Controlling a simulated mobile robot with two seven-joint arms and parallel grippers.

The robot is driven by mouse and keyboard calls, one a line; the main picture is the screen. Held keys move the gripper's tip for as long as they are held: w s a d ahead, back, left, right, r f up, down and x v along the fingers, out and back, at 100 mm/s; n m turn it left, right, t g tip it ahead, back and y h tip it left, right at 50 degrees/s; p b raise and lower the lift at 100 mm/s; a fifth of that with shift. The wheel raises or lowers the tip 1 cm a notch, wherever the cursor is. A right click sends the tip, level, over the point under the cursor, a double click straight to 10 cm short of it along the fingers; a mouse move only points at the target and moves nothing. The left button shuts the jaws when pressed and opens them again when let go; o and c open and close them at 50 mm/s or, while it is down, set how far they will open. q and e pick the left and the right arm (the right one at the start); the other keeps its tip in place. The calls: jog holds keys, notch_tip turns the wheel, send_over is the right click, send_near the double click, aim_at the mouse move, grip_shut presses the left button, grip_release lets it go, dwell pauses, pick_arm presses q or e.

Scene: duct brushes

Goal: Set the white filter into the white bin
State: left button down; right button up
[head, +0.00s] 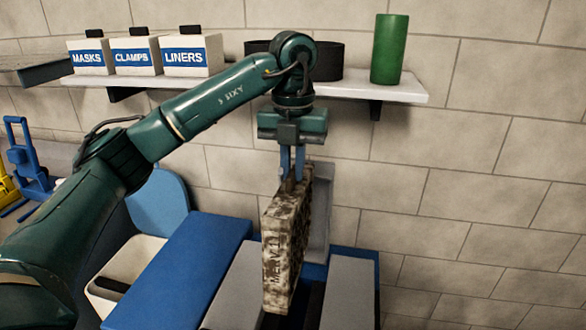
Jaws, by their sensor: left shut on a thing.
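My left gripper (292,178) is shut on the top edge of a filter (284,243). The filter is a flat, upright panel, off-white with dark brown soiling, and its side carries lettering that starts with "MERV". It hangs over a grey and blue unit, and I cannot tell whether its lower end is clear of the slot there. The white bin (128,262) stands to the left of the filter, with its blue lid (160,205) raised behind it. A dark thing shows inside the bin, and my left arm hides part of the bin. My right gripper is not in view.
The blue and grey unit (180,275) stands between bin and filter, with a grey panel (320,215) raised behind the filter. A wall shelf (355,88) holds labelled white boxes (192,55), a black round container (328,60) and a green cylinder (389,48).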

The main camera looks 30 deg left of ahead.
pick_arm(q)
jog(key=shift+r, duration=3.95)
jog(key=shift+s, duration=0.1)
